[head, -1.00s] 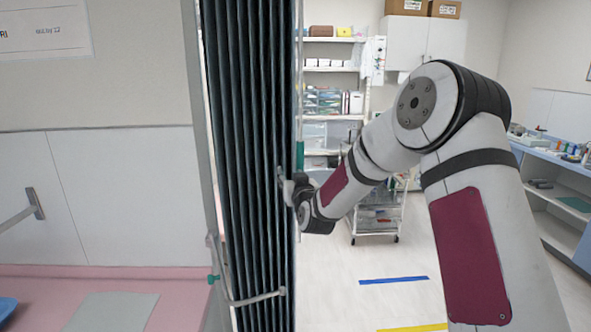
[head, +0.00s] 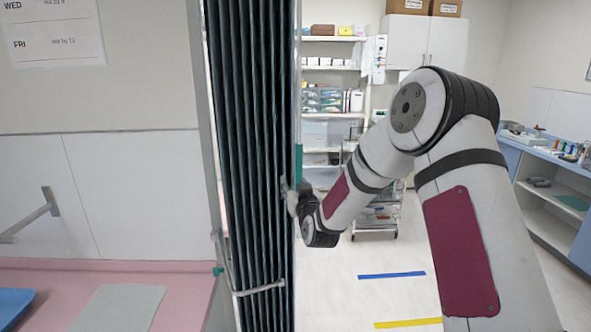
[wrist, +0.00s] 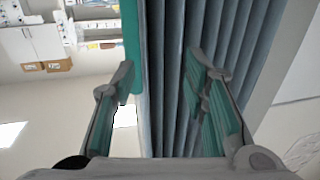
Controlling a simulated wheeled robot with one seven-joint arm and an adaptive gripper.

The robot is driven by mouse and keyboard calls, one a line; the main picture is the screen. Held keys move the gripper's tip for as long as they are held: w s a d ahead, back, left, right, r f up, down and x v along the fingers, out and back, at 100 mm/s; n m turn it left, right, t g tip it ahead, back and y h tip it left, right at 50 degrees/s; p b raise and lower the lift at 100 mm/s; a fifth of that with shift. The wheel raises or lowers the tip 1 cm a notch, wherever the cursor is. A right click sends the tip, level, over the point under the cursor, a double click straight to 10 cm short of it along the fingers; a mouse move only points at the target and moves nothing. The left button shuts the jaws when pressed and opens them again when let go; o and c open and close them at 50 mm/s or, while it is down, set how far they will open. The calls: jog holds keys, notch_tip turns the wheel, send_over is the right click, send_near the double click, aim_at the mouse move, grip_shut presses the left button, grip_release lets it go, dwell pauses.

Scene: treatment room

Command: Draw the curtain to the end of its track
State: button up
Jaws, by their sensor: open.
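The dark grey-green pleated curtain (head: 250,130) hangs gathered in narrow folds left of centre in the head view. A green upright handle bar (head: 299,160) runs along its right edge. My gripper (head: 291,190) is at this edge, near the bar's lower part; its fingers are small and partly hidden there. In the wrist view my gripper (wrist: 160,85) is open, its green-padded fingers apart. The green bar (wrist: 131,45) and the curtain's folds (wrist: 175,60) show between and beyond the fingers. I cannot tell whether either finger touches them. The track is not in view.
A pink-topped surface (head: 60,270) with a grey mat (head: 118,308) and a blue tray (head: 12,303) is left of the curtain. A wire trolley (head: 378,215) and shelves stand behind. A blue counter (head: 565,165) is at right. The floor between is clear.

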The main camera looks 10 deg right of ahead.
jog(key=s, duration=0.7)
jog(key=shift+s+p, duration=0.25)
jog(key=shift+p, duration=0.1)
dwell(0.8)
jog(key=s, duration=1.2)
